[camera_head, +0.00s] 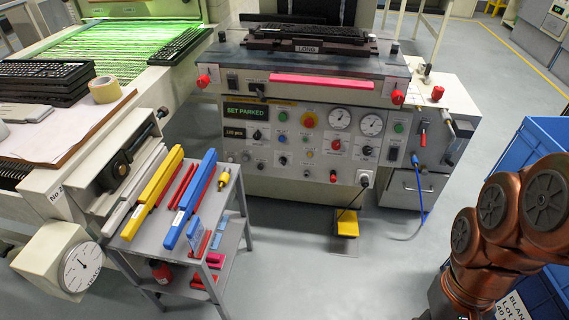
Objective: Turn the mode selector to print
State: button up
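The control panel (300,145) is on the front of the grey printing machine in the middle of the head view. It carries several small knobs, buttons and switches. A black knob (257,134) sits right of the small counter display, and another black knob (367,150) sits below the right gauge. The labels are too small to read, so I cannot tell which control is the mode selector or where it points. The upper display (246,112) reads "SET PARKED". My copper-coloured arm is at the lower right, apart from the panel; my gripper is not in view.
A grey cart (165,240) with coloured bars stands left of the panel. Blue crates (535,150) stand at the right. The floor between cart and crates is mostly clear.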

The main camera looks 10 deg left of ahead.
aim_at(283, 160)
jog(key=z, duration=1)
jog(key=i, duration=0.9)
jog(key=u, duration=4.05)
